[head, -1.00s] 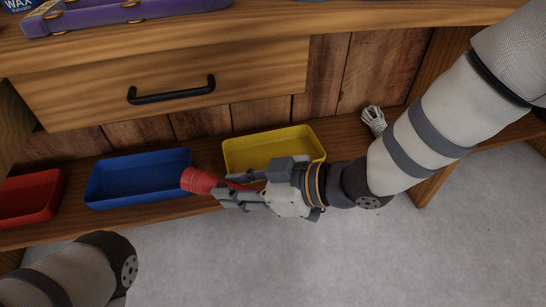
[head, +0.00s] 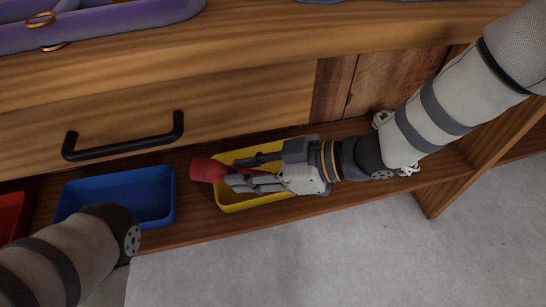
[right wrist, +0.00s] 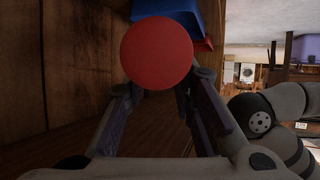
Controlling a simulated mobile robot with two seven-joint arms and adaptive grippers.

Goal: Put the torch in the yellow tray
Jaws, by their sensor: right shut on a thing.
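The red torch (head: 207,170) is held in my right gripper (head: 254,172), its wide head sticking out to the left of the fingers. In the right wrist view its round red end (right wrist: 157,52) shows between the two fingers. The yellow tray (head: 238,203) stands on the low shelf. The gripper and torch are over the tray in the head view, and the torch head reaches past its left rim. The gripper hides much of the tray's inside. How high the torch is above the tray I cannot tell. My left gripper is out of view; only its arm shows.
A blue tray (head: 150,185) stands left of the yellow one, with a red tray (head: 12,215) beyond it. A drawer with a black handle (head: 122,140) overhangs the shelf. White rope (head: 408,170) lies on the right, partly behind my arm. A purple case (head: 110,22) is on the top.

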